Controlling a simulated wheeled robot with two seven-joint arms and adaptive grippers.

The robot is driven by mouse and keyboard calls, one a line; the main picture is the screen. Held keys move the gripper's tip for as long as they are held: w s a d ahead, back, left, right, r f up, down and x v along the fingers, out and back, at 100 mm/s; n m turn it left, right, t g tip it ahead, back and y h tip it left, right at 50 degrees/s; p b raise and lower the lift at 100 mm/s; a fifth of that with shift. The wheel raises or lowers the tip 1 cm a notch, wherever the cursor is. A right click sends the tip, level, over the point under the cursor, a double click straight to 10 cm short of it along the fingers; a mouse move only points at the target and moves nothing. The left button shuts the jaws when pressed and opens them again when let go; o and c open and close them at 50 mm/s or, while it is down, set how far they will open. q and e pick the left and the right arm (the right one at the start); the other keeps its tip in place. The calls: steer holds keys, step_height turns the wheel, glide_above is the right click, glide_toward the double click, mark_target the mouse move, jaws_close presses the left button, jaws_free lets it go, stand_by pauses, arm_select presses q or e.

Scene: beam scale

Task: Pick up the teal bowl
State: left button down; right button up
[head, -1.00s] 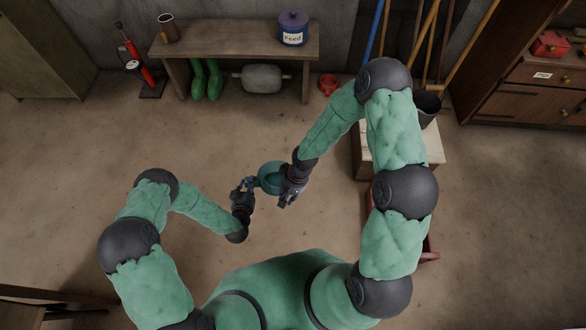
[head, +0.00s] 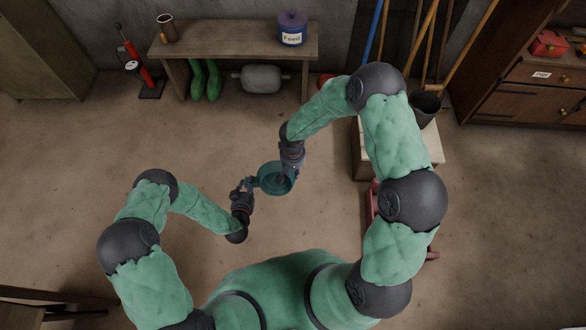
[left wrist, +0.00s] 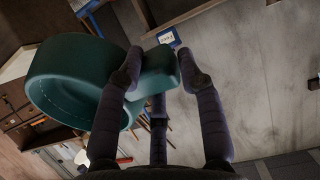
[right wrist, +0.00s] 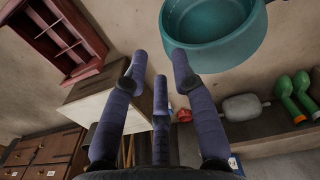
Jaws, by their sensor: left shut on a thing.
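The teal bowl (head: 268,184) is held up in front of me, and a short tab sticks out of its side. My left gripper (head: 246,187) is shut on that tab; the left wrist view shows its fingers on both sides of the tab and the bowl (left wrist: 50,62) to the left. My right gripper (head: 288,166) is at the bowl's far side and overlaps its rim in the head view. In the right wrist view its fingers (right wrist: 160,68) are spread with nothing between them, and the bowl (right wrist: 225,50) is just beyond the right finger.
A wooden bench (head: 240,42) with a feed tin (head: 291,28) stands at the back wall. Green boots (head: 206,80) and a grey tank (head: 262,79) are under it. The floor around the bowl is clear.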

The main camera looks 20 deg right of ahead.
step_height(320, 180, down, 11)
steer(key=shift+f, duration=0.15)
stand_by(0.4)
jaws_close()
arm_select(q)
steer(key=shift+w+r, duration=0.1)
steer(key=shift+r, duration=0.6)
arm_select(e)
steer(key=shift+s+f, duration=0.1)
steer(key=shift+s, duration=0.05)
arm_select(q)
steer(key=shift+r, duration=0.15)
arm_select(e)
steer(key=shift+s, duration=0.1)
